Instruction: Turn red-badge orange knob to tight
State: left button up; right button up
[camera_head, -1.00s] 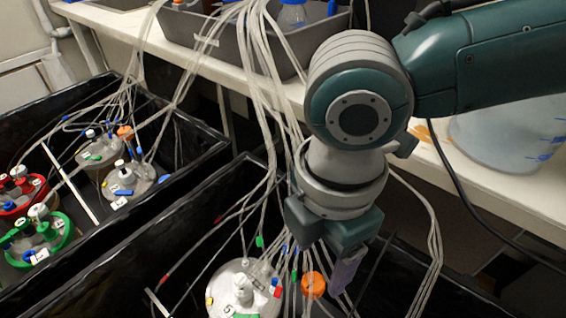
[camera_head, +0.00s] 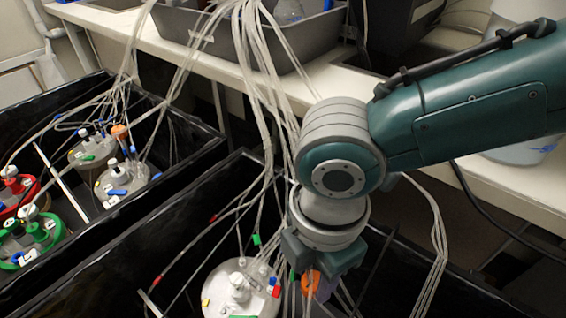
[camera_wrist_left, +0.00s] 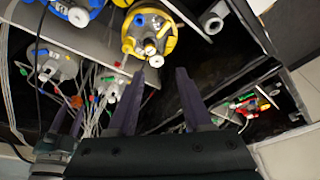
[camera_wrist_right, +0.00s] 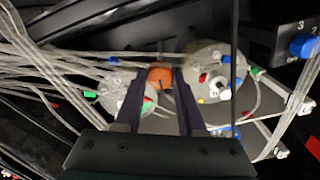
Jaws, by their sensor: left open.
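The orange knob (camera_head: 310,281) is at the bottom centre of the head view, beside a clear-lidded vessel (camera_head: 222,287) with a red badge (camera_head: 276,291). My right gripper (camera_head: 318,286) points down over the knob and partly hides it. In the right wrist view the orange knob (camera_wrist_right: 160,76) lies between the fingertips of my right gripper (camera_wrist_right: 158,82), which look apart; contact cannot be told. The red badge (camera_wrist_right: 202,77) shows to its right. My left gripper (camera_wrist_left: 160,74) is open and empty in the left wrist view, with a yellow-ringed vessel (camera_wrist_left: 135,40) beyond it.
Many clear tubes (camera_head: 262,90) run down to the vessels close to my right gripper. Black tub walls (camera_head: 130,240) surround them. More vessels, with red and green rings (camera_head: 50,232), stand in the left tub. A white bench (camera_head: 375,95) with a grey bin (camera_head: 310,45) lies behind.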

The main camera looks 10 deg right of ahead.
grip_shut()
jog(key=shift+m, duration=0.4)
jog(key=m+p, duration=0.2)
jog(key=m, duration=0.1)
jog(key=shift+s+r, duration=0.1)
jog(key=m+p, duration=0.2)
jog(key=m, duration=0.4)
jog(key=shift+p, duration=0.35)
jog(key=m+p, duration=0.2)
jog(key=m, duration=0.4)
jog(key=shift+a+m, duration=0.1)
jog(key=shift+m, duration=0.3)
jog(key=m, duration=0.3)
jog(key=shift+p, duration=0.3)
jog(key=shift+m, duration=1.3)
